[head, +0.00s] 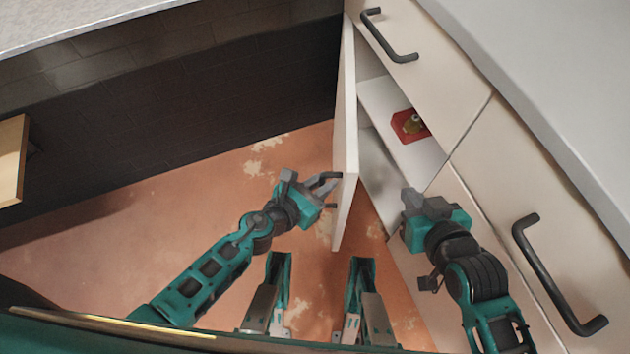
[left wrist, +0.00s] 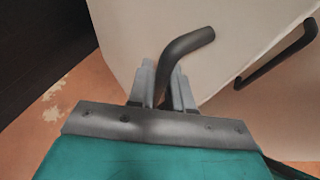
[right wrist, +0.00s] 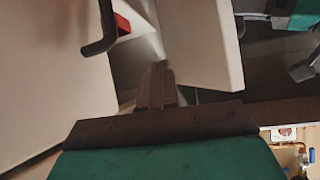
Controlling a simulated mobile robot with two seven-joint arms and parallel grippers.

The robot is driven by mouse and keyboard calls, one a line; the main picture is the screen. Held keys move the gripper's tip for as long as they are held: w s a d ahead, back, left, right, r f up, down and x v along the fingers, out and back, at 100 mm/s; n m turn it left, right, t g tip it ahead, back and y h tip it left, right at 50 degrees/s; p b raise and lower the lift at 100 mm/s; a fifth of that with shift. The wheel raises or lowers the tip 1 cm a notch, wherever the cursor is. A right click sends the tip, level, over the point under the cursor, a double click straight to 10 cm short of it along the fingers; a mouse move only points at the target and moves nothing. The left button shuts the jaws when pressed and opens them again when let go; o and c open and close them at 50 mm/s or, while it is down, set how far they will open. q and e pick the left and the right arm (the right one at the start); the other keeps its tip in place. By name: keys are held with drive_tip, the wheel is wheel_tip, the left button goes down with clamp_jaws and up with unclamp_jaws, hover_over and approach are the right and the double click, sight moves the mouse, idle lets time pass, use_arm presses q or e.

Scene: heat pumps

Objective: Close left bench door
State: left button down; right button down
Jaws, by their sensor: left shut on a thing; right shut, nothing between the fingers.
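The left bench door (head: 345,130) is a pale panel standing open, seen nearly edge-on in the head view. Its dark bar handle (left wrist: 186,45) shows large in the left wrist view. My left gripper (head: 318,186) is shut on this handle, with a grey finger on each side of it. My right gripper (head: 413,196) is shut and empty, in front of the cabinet to the right of the open door. In the right wrist view, my right gripper's closed fingertips (right wrist: 157,72) point toward the gap between the door (right wrist: 203,45) and the cabinet.
Inside the open cabinet, a white shelf (head: 385,100) holds a red item (head: 410,125). Closed fronts with dark handles (head: 390,38) (head: 560,285) stand to the right under a pale worktop (head: 560,80). Worn orange floor (head: 225,185) lies open on the left.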

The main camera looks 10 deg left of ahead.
use_arm(q)
drive_tip(key=shift+d, duration=0.5)
drive_tip(key=c, duration=1.1)
unclamp_jaws()
drive_tip(key=p+v, duration=0.1)
drive_tip(key=v, duration=1.2)
